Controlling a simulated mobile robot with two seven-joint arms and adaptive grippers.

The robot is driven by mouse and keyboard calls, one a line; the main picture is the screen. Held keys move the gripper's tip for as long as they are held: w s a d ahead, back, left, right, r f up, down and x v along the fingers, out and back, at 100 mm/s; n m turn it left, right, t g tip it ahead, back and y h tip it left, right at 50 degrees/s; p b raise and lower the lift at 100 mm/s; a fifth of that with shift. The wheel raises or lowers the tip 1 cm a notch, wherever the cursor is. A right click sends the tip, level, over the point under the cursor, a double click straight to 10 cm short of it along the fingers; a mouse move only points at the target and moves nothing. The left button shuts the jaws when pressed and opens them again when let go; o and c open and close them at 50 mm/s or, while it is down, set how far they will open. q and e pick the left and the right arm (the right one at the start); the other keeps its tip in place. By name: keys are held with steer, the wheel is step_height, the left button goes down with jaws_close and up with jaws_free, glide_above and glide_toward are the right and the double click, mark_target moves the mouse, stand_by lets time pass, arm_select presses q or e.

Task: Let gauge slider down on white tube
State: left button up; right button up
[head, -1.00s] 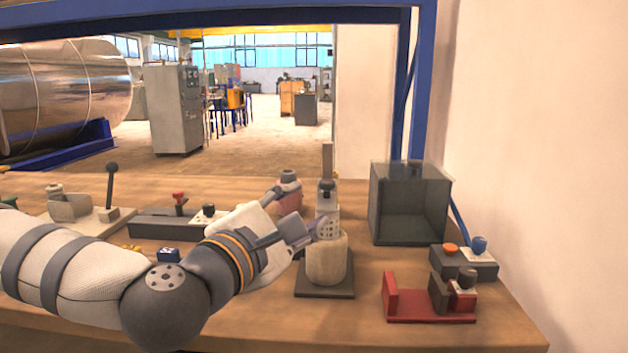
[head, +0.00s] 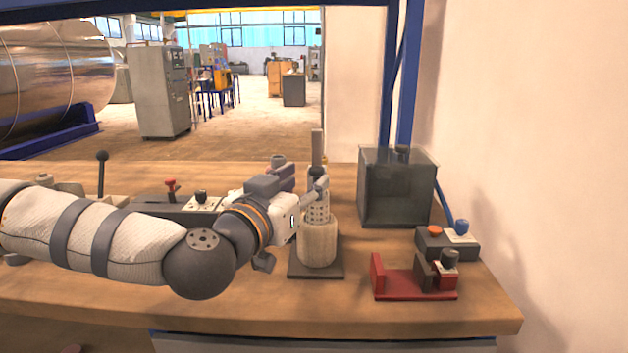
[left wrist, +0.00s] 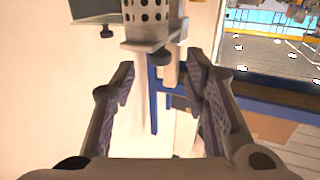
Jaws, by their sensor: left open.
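The white tube (head: 318,245) stands upright on a dark square base (head: 318,272) on the bench. Above its rim is a grey perforated cylinder (head: 318,212) with a dark knob (head: 317,174) over it, apparently the gauge slider, by an upright post (head: 317,144). My left gripper (head: 304,192) is beside these upper parts, at their left; contact cannot be told. In the left wrist view the perforated cylinder (left wrist: 150,12) is at the top, with a flat plate and a dark knob (left wrist: 162,57) below it. The left fingers (left wrist: 160,82) are spread, with nothing gripped between them.
A dark open box (head: 397,190) stands right of the tube. A red fixture (head: 412,290) and a block with orange and blue knobs (head: 447,243) are at the front right. A lever (head: 102,172) and a red-knobbed unit (head: 171,190) are at the left. The front bench strip is clear.

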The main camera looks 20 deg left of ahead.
mark_target(313, 172)
arm_select(q)
steer(key=w, duration=0.3)
steer(key=shift+w+d+r, duration=0.1)
steer(key=shift+w+d, duration=0.1)
steer(key=shift+w, duration=0.15)
arm_select(e)
steer(key=shift+s+f, duration=0.25)
arm_select(q)
steer(key=c, duration=0.8)
